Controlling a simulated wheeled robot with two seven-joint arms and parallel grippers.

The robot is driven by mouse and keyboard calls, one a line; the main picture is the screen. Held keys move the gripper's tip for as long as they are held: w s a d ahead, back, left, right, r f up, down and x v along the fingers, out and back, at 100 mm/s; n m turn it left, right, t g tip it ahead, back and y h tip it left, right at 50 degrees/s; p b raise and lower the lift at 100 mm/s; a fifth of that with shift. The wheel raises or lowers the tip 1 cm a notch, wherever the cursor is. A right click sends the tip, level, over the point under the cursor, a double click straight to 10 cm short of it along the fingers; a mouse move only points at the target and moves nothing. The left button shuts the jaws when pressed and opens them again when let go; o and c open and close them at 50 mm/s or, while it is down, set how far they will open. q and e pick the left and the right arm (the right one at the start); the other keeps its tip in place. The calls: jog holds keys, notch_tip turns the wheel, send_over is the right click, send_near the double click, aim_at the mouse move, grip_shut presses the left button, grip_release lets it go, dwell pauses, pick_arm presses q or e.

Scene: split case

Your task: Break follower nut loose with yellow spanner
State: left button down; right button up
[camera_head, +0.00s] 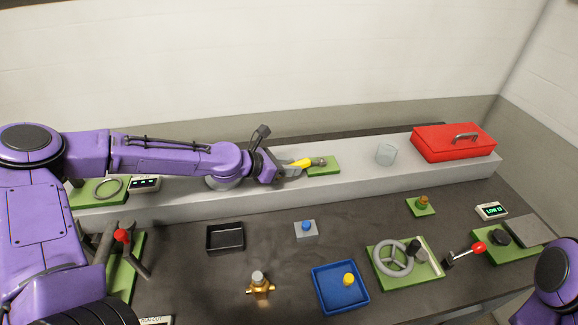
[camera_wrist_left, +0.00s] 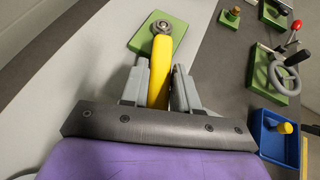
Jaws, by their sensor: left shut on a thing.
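My left gripper (camera_head: 284,169) is shut on the yellow spanner (camera_head: 301,163) above the grey ledge at the back. In the left wrist view the spanner's yellow handle (camera_wrist_left: 159,75) runs out between the two grey fingers. Its far end meets a round grey metal piece (camera_wrist_left: 162,27) over a green plate (camera_wrist_left: 143,37). That plate also shows on the ledge in the head view (camera_head: 328,171). The follower nut is probably at this end; I cannot tell whether the spanner's head is around it or just above it. My right gripper is out of view.
On the ledge stand a clear glass (camera_head: 386,154) and a red toolbox (camera_head: 454,142) to the right. On the dark bench lie a black tray (camera_head: 225,238), a brass valve (camera_head: 260,288), a blue tray (camera_head: 326,307) and a handwheel (camera_head: 393,258).

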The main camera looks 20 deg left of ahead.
pick_arm(q)
jog(key=c, duration=0.8)
grip_release()
jog(key=p+v, duration=0.5)
jog(key=v, duration=0.5)
jog(key=shift+s+a+r, duration=0.1)
jog(key=shift+s, duration=0.15)
jog(key=shift+c, duration=0.2)
